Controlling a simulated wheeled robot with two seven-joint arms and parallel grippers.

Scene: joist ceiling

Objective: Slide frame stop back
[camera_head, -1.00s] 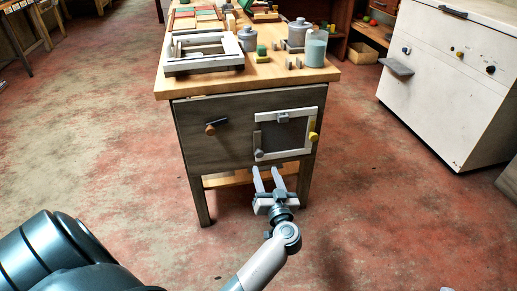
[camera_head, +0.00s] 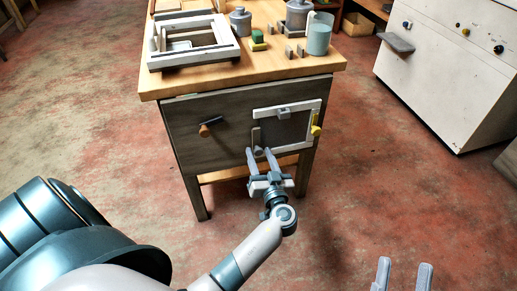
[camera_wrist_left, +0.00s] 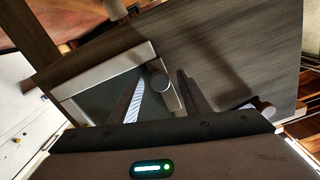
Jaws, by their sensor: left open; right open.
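A white square frame (camera_head: 291,147) is set on the grey front panel of the bench. A grey upright strip (camera_head: 255,136) with a round knob (camera_head: 258,152) at its lower end stands at the frame's left side; I take this as the frame stop. The knob also shows in the left wrist view (camera_wrist_left: 160,83). My left gripper (camera_head: 259,152) is open, its fingers pointing up at the panel, one on each side of the knob in both views. Contact cannot be told. My right gripper (camera_head: 404,262) is open and empty over the floor at lower right.
A grey tab (camera_head: 283,111) sits on the frame's top edge and a yellow knob (camera_head: 316,130) at its right. An orange-tipped handle (camera_head: 206,130) is further left. The bench top (camera_head: 200,80) holds a white tray and jars. A white cabinet (camera_head: 440,80) stands right; floor between is clear.

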